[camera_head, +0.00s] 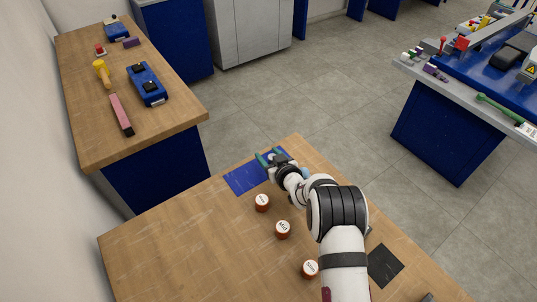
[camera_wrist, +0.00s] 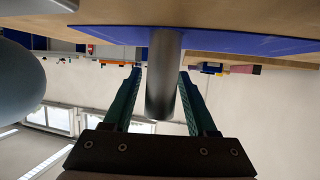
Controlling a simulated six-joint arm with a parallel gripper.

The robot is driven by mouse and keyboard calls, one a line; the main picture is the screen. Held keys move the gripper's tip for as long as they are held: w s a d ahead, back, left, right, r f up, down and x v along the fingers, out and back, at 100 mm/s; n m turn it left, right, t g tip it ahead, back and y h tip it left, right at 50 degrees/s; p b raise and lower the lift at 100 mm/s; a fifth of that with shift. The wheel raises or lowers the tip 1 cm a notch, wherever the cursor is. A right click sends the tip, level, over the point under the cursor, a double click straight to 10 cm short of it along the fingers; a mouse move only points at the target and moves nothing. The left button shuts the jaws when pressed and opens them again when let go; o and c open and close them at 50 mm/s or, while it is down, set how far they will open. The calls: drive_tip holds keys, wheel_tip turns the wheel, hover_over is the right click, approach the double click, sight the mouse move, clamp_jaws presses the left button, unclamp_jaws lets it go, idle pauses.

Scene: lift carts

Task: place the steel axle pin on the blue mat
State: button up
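The steel axle pin (camera_wrist: 163,75) is a plain grey cylinder. In the wrist view, which looks inverted, it stands upright with one end meeting the blue mat (camera_wrist: 230,41). The blue mat (camera_head: 241,181) lies at the far edge of the near wooden table in the head view. My gripper (camera_wrist: 161,72) has its two teal fingers on either side of the pin, with a gap visible at the left finger; it looks open. In the head view my gripper (camera_head: 268,157) is over the mat's far right part, and I cannot make out the pin there.
Three red-brown jars with white lids (camera_head: 262,203) (camera_head: 283,230) (camera_head: 310,269) stand left of my arm. A black square (camera_head: 386,266) lies right of it. Another wooden bench (camera_head: 165,120) with tools is at the left, and a cluttered blue workstation (camera_head: 440,125) at the right.

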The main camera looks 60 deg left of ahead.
drive_tip(key=shift+r, duration=0.2)
drive_tip(key=v, duration=1.2)
drive_tip(key=w+d+r+m+t+h, duration=0.3)
drive_tip(key=w+d+r+m, duration=0.1)
drive_tip(key=w+d, duration=0.4)
drive_tip(key=w+d+r+m+t+h, duration=0.1)
drive_tip(key=w+d+r+m+h, duration=0.2)
drive_tip(key=d, duration=0.8)
drive_tip(key=d+r+m+h, duration=0.3)
drive_tip(key=d+m+h, duration=0.1)
drive_tip(key=d, duration=0.6)
drive_tip(key=s+d+r+m+g+h, duration=0.2)
drive_tip(key=s+d+m, duration=0.3)
drive_tip(key=d, duration=0.5)
drive_tip(key=s+d+r+m+g, duration=0.1)
drive_tip(key=s, duration=0.6)
drive_tip(key=s+d+r+m+g, duration=0.1)
drive_tip(key=s+d+m+g, duration=0.1)
drive_tip(key=s, duration=0.5)
drive_tip(key=s+d+r+m+g, duration=0.1)
drive_tip(key=s+d+m, duration=0.1)
drive_tip(key=s, duration=0.5)
drive_tip(key=shift+s+g+y, duration=0.1)
drive_tip(key=shift+g+y, duration=0.2)
drive_tip(key=shift+g, duration=0.1)
